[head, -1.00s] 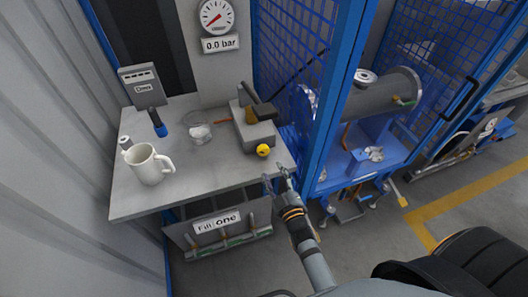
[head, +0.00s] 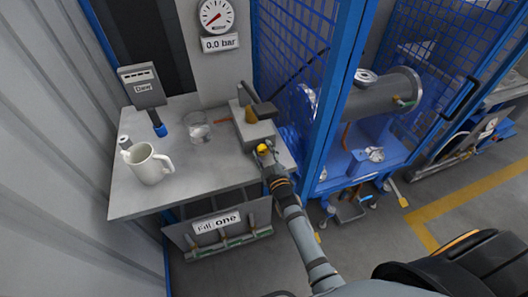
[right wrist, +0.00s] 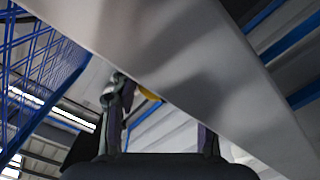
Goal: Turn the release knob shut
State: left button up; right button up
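The yellow release knob (head: 262,148) sits on the front of a grey block (head: 256,131) at the right end of the bench. My right gripper (head: 266,160) is right at the knob, reaching from the front and below. In the right wrist view its two fingers stand apart, and a bit of the yellow knob (right wrist: 149,94) shows between them, partly hidden by a grey slab edge. I cannot tell whether the fingers touch the knob. My left gripper is not in view.
A white mug (head: 149,164), a glass (head: 198,129) and a blue-tipped lever box (head: 142,88) are on or above the bench (head: 180,190). The gauge (head: 216,15) reads 0.0 bar. A blue mesh cage with a grey cylindrical vessel (head: 380,96) stands to the right.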

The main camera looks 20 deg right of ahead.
jog(key=c, duration=0.7)
jog(key=shift+o, duration=0.2)
jog(key=shift+r+m+p, duration=0.15)
jog(key=shift+m+p, duration=0.65)
jog(key=shift+m, duration=0.1)
jog(key=m+p, duration=0.2)
jog(key=m, duration=0.1)
jog(key=shift+m, duration=0.3)
jog(key=m+p, duration=0.1)
jog(key=m, duration=0.2)
jog(key=shift+m+p, duration=0.6)
jog(key=shift+m, duration=0.5)
